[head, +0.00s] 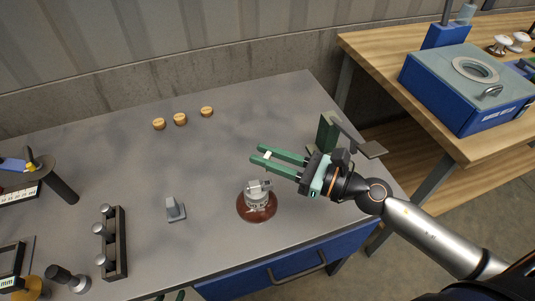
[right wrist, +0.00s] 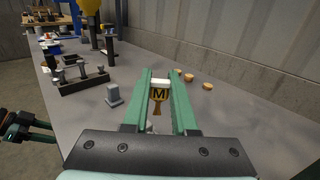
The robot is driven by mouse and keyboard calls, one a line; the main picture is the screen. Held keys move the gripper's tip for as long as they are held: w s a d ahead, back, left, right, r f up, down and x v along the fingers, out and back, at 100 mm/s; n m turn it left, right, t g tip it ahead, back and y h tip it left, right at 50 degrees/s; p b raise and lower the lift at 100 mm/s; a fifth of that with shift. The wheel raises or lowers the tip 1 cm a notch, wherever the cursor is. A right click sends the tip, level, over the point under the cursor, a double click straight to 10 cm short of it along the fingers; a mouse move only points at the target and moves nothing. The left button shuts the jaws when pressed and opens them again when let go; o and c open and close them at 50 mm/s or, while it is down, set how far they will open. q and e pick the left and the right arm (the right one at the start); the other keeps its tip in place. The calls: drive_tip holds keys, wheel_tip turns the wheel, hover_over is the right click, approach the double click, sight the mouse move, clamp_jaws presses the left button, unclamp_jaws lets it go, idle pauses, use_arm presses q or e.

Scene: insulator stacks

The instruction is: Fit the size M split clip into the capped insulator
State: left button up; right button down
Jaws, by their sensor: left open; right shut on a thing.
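The split clip (right wrist: 158,104) is brass-coloured with a dark M and a white top. It sits between the fingertips of my right gripper (right wrist: 159,86), which is shut on it. In the head view my right gripper (head: 276,162) is behind and above the capped insulator, and the clip's white part (head: 267,155) shows between its green fingers. The capped insulator (head: 257,206) is a brown disc with a grey metal cap, upright on the grey table. My left gripper (head: 171,297) barely shows at the bottom edge and is open; its arm also shows at left in the right wrist view.
Three small round tan pieces (head: 180,119) lie at the back. A grey block (head: 175,209) and a dark rack (head: 118,258) with grey cylinders stand left of the insulator. A green bracket (head: 327,134) stands behind my right gripper. A blue machine (head: 455,100) is on the wooden bench.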

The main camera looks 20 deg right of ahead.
drive_tip(key=shift+f+b, duration=1.3)
drive_tip(key=shift+f, duration=0.45)
drive_tip(key=shift+f, duration=0.1)
idle(0.3)
drive_tip(key=shift+f+b, duration=0.35)
drive_tip(key=shift+b, duration=0.2)
drive_tip(key=shift+f+b, duration=1.1)
drive_tip(key=shift+f, duration=0.05)
drive_tip(key=c, duration=0.6)
unclamp_jaws()
drive_tip(key=shift+r, duration=0.1)
drive_tip(key=shift+c, duration=0.2)
